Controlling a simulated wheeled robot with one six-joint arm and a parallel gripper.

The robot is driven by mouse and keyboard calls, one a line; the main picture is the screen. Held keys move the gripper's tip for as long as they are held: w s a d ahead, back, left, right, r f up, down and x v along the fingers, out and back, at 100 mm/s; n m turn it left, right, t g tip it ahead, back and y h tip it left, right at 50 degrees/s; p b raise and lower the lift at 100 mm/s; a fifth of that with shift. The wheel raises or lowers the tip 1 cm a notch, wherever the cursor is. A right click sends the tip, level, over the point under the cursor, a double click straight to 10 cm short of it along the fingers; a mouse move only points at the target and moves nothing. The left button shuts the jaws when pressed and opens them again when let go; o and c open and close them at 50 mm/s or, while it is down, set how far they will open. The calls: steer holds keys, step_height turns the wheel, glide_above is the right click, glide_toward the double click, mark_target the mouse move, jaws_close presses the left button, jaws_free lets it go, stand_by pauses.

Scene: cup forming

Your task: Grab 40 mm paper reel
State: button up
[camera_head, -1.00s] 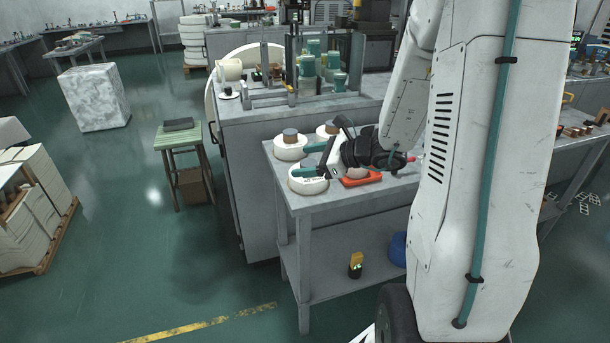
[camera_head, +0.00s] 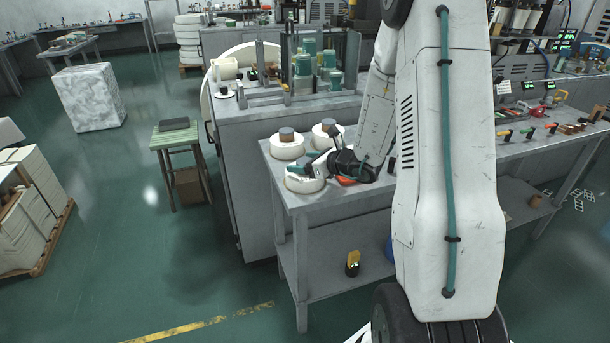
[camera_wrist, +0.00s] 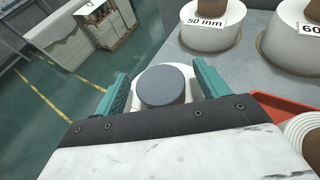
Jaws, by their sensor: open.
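A white paper reel (camera_head: 303,184) stands at the front left corner of the grey bench. In the wrist view this reel (camera_wrist: 158,74) has a dark grey round top on its core, and no size label shows on it. My gripper (camera_head: 302,171) is open above it, with teal fingers on either side of the grey core top in the wrist view (camera_wrist: 160,76). I cannot tell whether the fingers touch it. Behind it stands a white reel labelled 50 mm (camera_wrist: 214,38), also seen in the head view (camera_head: 287,150).
A third reel (camera_wrist: 290,42), its label starting with 60, stands beside the 50 mm one. A red-orange tray (camera_wrist: 262,103) lies close to my gripper's right. A machine with teal cylinders (camera_head: 304,72) stands behind the bench.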

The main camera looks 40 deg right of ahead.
steer(key=c, duration=1.3)
steer(key=shift+r, duration=0.1)
